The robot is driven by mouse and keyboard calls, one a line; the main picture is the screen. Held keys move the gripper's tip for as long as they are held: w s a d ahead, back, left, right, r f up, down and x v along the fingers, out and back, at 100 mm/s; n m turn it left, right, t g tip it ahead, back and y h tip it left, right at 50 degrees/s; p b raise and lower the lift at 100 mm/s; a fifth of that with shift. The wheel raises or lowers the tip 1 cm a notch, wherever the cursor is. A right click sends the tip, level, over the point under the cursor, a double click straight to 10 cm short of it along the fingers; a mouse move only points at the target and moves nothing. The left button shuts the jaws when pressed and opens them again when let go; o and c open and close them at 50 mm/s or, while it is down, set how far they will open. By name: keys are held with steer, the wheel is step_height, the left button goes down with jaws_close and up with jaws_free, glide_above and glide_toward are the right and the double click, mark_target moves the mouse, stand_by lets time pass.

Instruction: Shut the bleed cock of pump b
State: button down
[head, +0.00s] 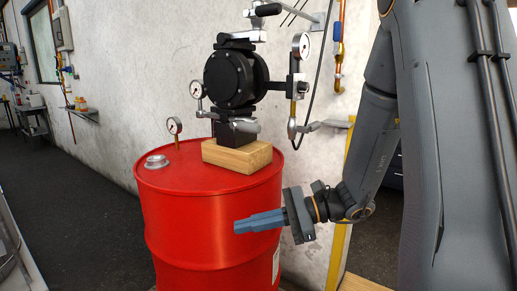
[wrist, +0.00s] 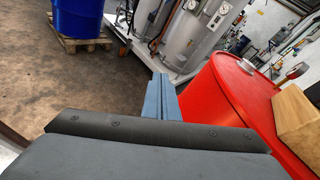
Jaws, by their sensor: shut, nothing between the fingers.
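A black round-bodied pump (head: 236,80) stands upright on a wooden block (head: 238,156) on top of a red drum (head: 208,215). No label shows whether it is pump b. Small valve fittings with levers sit around it: one with a black handle (head: 268,9) above and one at the lower right (head: 293,128). I cannot tell which is the bleed cock or how it is set. My gripper (head: 240,226) is shut and empty, in front of the drum's right side and below the pump. In the wrist view its blue fingers (wrist: 160,84) point past the drum's side.
Pressure gauges stand at the pump's left (head: 196,90), on the drum top (head: 174,126) and at the right (head: 301,46). A silver cap (head: 156,162) sits on the drum. The wrist view shows a blue drum (wrist: 77,16) on a pallet, grey tanks (wrist: 185,38) and open floor.

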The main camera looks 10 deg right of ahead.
mark_target(245, 127)
steer(key=w+d+r+m+t+p, duration=0.1)
steer(key=w+d+r+m+t, duration=0.75)
steer(key=w+d+t, duration=0.45)
steer(key=w+a+r+g+p, duration=0.1)
steer(key=w+a+r+p, duration=0.3)
steer(key=a+r+p, duration=0.1)
steer(key=shift+w+a+r+n, duration=0.35)
steer(key=shift+a+r, duration=0.15)
steer(key=shift+r, duration=0.15)
steer(key=shift+a+r+g+p, duration=0.1)
steer(key=shift+a+g+p, duration=0.05)
steer(key=shift+g+p, duration=0.2)
